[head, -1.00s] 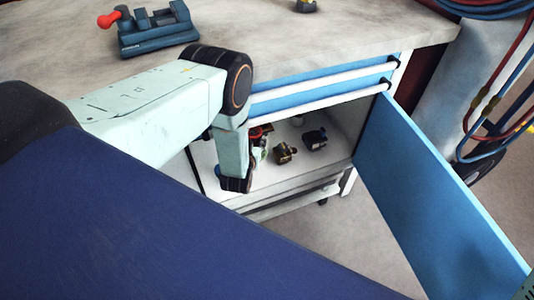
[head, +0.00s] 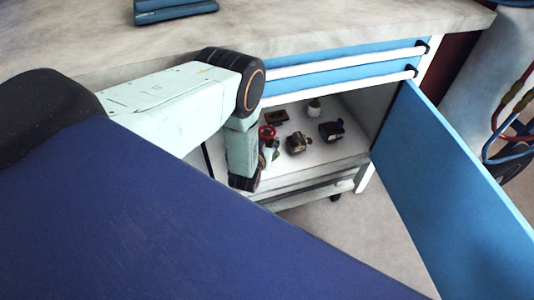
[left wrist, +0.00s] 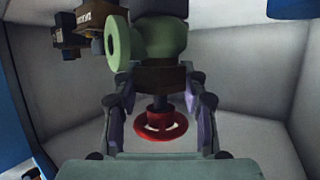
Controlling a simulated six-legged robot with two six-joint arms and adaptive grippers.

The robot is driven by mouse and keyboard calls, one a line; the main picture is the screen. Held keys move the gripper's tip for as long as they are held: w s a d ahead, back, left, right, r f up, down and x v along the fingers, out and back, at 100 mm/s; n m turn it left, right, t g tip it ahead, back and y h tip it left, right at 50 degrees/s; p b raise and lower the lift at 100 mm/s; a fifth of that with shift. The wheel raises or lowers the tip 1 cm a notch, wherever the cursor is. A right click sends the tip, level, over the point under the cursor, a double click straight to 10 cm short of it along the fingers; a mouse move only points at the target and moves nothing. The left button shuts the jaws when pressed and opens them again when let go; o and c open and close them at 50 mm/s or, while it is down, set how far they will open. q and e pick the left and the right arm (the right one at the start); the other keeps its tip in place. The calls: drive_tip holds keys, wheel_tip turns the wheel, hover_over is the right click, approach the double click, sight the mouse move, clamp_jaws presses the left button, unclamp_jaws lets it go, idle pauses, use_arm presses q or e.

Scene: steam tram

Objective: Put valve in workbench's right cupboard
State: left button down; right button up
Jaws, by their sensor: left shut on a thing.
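The valve (left wrist: 158,45), with a green body, brown middle and red handwheel, is between the fingers of my left gripper (left wrist: 160,88), which is shut on it. In the head view the valve's red and green parts (head: 268,134) show just right of my left forearm, inside the open cupboard of the workbench (head: 350,22). The forearm hides most of the gripper there. I cannot tell whether the valve touches the cupboard floor (head: 315,160). My right gripper is not in view.
The blue cupboard door (head: 455,180) stands open on the right. A brown fitting (head: 298,143), a dark blue-black part (head: 332,131), a small white pot (head: 314,107) and a flat brown item (head: 277,117) stand inside. Blue drawers (head: 345,60) are above; a blue vise (head: 175,10) sits on top.

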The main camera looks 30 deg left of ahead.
use_arm(q)
drive_tip(key=shift+w+f+b, duration=0.1)
drive_tip(key=shift+f+b, duration=1.6)
drive_tip(key=shift+f, duration=0.15)
drive_tip(key=shift+r, duration=0.1)
drive_tip(key=c, duration=0.7)
unclamp_jaws()
drive_tip(key=shift+f, duration=0.2)
